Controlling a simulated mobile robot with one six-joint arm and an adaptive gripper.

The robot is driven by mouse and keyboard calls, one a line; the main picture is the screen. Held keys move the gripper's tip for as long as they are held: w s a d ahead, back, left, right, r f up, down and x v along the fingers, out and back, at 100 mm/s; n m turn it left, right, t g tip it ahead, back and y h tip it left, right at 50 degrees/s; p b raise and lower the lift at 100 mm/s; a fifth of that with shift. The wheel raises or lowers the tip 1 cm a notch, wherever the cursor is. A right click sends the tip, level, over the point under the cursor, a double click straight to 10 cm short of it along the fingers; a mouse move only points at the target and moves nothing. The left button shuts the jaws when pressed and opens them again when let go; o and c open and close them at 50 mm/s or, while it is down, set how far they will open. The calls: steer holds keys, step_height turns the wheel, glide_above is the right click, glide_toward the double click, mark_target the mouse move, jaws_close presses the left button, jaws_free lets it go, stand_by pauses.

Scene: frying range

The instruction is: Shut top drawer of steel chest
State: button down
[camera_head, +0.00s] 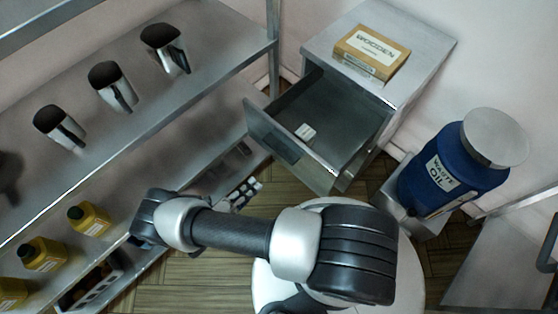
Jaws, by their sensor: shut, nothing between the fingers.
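The steel chest (425,48) stands at the upper middle right, against the wall. Its top drawer (345,112) is pulled well out toward the lower left. The drawer front (318,166) faces the shelving and my arm, with a dark handle (281,149) on its outer face. A small white item (305,131) lies on the drawer floor. My arm stretches left across the lower middle, in front of the drawer and apart from it in the picture.
Steel shelving (190,85) with metal cups and yellow bottles (90,219) fills the left. Wooden floor (205,283) shows below my arm.

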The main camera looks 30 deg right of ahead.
steer(key=x, duration=1.3)
steer(key=shift+d, duration=0.25)
steer(key=shift+w+d, duration=0.1)
